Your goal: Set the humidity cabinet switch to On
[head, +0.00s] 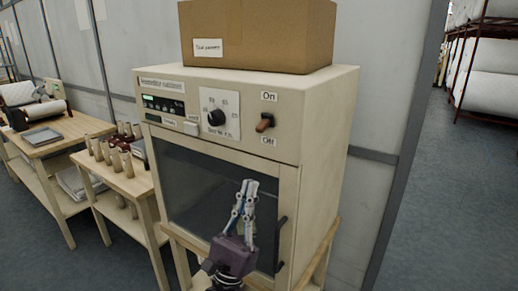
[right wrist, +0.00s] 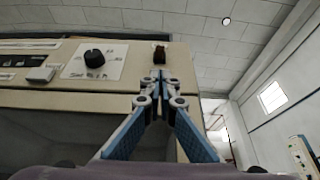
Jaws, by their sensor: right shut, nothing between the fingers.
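The humidity cabinet (head: 335,130) is a cream box with a control panel on top and a dark glass door below. Its switch (head: 265,122) is a small brown lever at the panel's right, between an "On" label (head: 269,96) above and an "Off" label (head: 268,141) below. The lever appears to tilt down toward Off. My right gripper (head: 248,186) is shut and empty, pointing up in front of the door, below the switch. In the right wrist view the fingertips (right wrist: 159,76) appear just below the dark switch (right wrist: 160,53), with no clear contact. My left gripper is out of view.
A black dial (head: 216,117) is left of the switch. A cardboard box (head: 262,35) sits on the cabinet. A dark door handle (head: 281,240) is right of my gripper. Wooden tables with spools (head: 118,160) stand at left. The floor at right is clear.

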